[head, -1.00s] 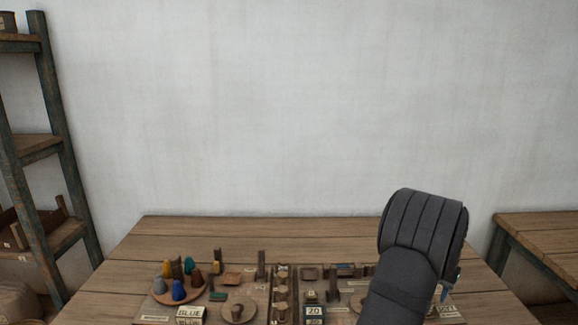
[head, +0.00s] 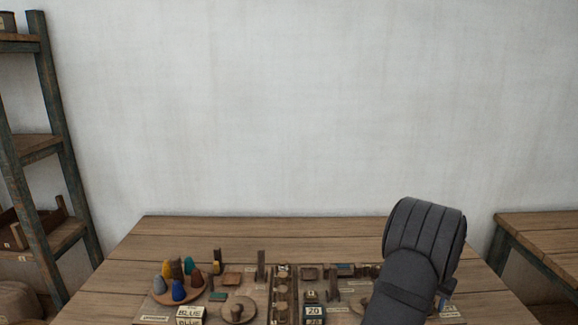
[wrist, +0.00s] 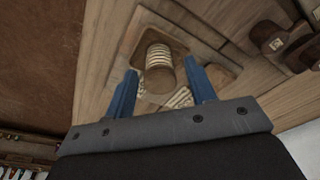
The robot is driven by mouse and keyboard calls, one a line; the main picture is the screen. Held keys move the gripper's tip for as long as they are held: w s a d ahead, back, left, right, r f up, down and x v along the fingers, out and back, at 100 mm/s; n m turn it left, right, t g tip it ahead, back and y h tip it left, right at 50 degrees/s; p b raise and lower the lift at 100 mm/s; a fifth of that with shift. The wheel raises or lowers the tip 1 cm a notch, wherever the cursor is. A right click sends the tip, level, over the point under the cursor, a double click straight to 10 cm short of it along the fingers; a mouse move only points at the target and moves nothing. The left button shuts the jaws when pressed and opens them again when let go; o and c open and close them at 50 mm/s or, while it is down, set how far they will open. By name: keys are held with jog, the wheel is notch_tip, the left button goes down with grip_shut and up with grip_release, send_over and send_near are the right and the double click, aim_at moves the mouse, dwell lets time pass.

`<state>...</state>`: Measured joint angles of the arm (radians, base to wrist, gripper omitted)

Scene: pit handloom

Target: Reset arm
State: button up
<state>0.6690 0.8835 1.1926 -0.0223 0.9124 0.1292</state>
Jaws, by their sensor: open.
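My gripper (wrist: 162,88) shows in the wrist view with its two blue fingers spread apart and nothing clamped between them. A ribbed, pale-wound spool (wrist: 158,58) sits in a wooden recess beyond the fingertips. It appears between them in the picture, but I cannot tell how far away it is. In the head view my dark arm covers the right part of the board, and only a bit of blue gripper (head: 442,300) shows at its right edge.
The wooden table (head: 150,235) carries a board with several coloured cones (head: 178,290) on a round tray, a BLUE label block (head: 190,314), a round knobbed disc (head: 238,311) and a 20 block (head: 313,311). A shelf (head: 45,150) stands left. The table's back strip is clear.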

jog(key=r, duration=0.3)
jog(key=shift+s+d+r, duration=0.2)
jog(key=shift+s+r, duration=0.1)
jog(key=shift+s, duration=0.1)
jog(key=s+d+r, duration=0.4)
jog(key=s+r, duration=0.2)
jog(key=s, duration=0.4)
jog(key=w+a, duration=1.8)
jog(key=w+a+f, duration=0.2)
jog(key=w+a, duration=0.3)
jog(key=a, duration=0.5)
jog(key=w+a+f, duration=0.2)
jog(key=w+a, duration=0.2)
jog(key=a, duration=0.7)
jog(key=shift+w+a+f, duration=0.2)
jog(key=shift+w, duration=0.15)
